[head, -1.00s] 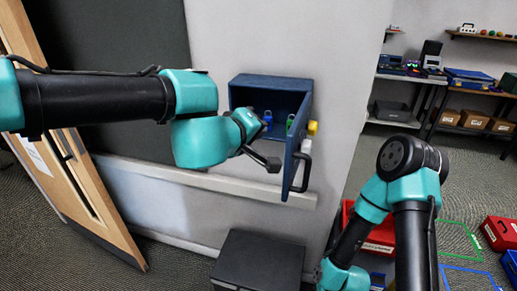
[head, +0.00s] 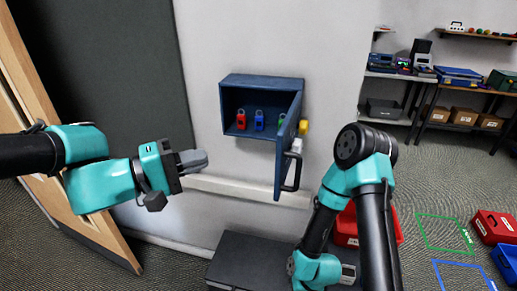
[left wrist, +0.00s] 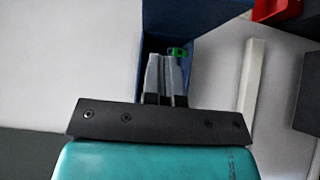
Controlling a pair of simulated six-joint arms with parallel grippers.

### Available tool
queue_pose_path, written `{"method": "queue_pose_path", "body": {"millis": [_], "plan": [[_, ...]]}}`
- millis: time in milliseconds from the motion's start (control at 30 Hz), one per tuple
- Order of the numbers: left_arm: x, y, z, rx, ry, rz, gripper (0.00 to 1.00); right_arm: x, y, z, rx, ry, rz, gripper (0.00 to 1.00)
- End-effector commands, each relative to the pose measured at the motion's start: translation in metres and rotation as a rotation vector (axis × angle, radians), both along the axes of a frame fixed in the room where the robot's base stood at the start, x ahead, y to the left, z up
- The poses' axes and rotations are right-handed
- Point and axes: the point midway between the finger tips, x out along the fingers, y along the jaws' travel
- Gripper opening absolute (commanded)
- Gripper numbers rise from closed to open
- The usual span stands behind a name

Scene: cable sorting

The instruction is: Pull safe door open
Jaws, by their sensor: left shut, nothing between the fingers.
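The blue safe (head: 262,82) is fixed to the wall, and its inside shows from the front. Its door (head: 285,160) stands swung out on the right side, with a black handle (head: 292,175) and a yellow knob (head: 303,127). A red padlock (head: 241,120), a blue padlock (head: 259,120) and a partly hidden green one (head: 281,119) are inside. My left gripper (head: 192,160) is shut and empty, left of and below the safe, apart from it. Its closed fingers also show in the left wrist view (left wrist: 166,75). My right arm is folded at the lower right; its fingers are unclear.
A wall ledge (head: 245,190) runs below the safe. A dark cabinet (head: 245,262) stands beneath. A wooden door (head: 75,220) leans at the left. A red bin (head: 347,230) sits behind my right arm. Red and blue boxes lie on the right floor.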

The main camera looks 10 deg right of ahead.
Motion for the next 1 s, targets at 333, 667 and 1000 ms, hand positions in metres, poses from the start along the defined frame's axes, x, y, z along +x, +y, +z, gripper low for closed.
{"method": "queue_pose_path", "body": {"millis": [333, 667, 1000], "plan": [[0.002, -0.009, 0.0, 0.0, 0.0, -0.001, 0.0, 0.0, 0.0, 0.0, 0.0, 0.0, 0.0, 0.43], [0.013, -0.055, 0.0, 0.002, 0.0, -0.002, 0.0, 0.0, 0.0, 0.0, 0.0, 0.0, 0.0, 0.43], [0.018, -0.109, 0.0, 0.001, -0.001, -0.002, 0.0, 0.0, 0.0, 0.0, 0.0, 0.0, 0.0, 0.43]]}}
